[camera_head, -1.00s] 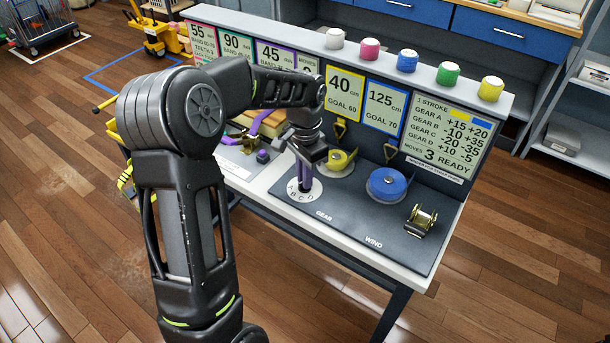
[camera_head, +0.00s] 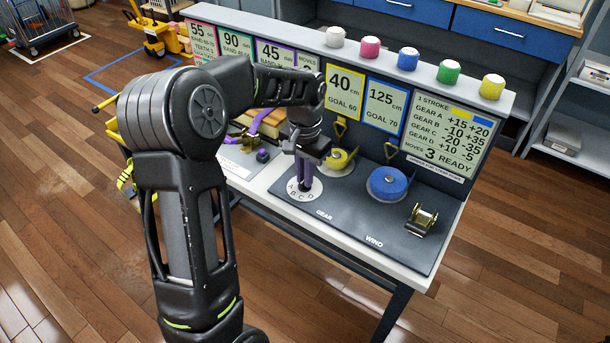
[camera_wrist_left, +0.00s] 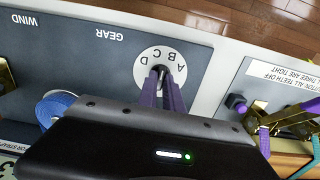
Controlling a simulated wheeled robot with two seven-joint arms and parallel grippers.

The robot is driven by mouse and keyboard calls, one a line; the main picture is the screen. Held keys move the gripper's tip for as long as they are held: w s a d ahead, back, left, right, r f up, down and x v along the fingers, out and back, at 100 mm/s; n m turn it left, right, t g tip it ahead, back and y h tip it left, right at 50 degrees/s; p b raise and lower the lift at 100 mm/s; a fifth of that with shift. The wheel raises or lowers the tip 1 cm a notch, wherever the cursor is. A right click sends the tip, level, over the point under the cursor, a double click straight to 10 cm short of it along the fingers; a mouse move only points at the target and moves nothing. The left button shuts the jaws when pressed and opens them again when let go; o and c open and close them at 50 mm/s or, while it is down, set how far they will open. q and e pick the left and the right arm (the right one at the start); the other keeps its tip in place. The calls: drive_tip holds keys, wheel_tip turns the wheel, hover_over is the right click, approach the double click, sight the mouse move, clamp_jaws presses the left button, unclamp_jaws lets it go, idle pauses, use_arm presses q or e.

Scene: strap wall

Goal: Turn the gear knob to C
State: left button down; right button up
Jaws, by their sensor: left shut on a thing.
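The gear dial (camera_head: 292,189) is a white disc with the letters A, B, C and D, set in the dark panel above the word GEAR. In the left wrist view the dial (camera_wrist_left: 176,57) shows its letters upside down. My left gripper (camera_head: 305,188) points down with its purple fingers over the dial. It is shut on the small dark gear knob (camera_wrist_left: 159,70), which its fingertips mostly cover. I cannot tell which letter the knob points to. My right gripper is not in view.
A blue strap roll (camera_head: 388,184) and a metal ratchet (camera_head: 421,219) are to the right on the panel. A yellow roll (camera_head: 341,160) stands close behind my gripper. The display board (camera_head: 442,122) reads 3 moves and READY. The panel's front strip is clear.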

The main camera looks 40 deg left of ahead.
use_arm(q)
drive_tip(key=shift+n, duration=2.1)
drive_tip(key=c, duration=1.5)
unclamp_jaws()
wheel_tip(320, 180, up, 8)
drive_tip(key=shift+f+b, duration=0.1)
drive_tip(key=shift+b, duration=0.35)
drive_tip(key=shift+c, duration=0.4)
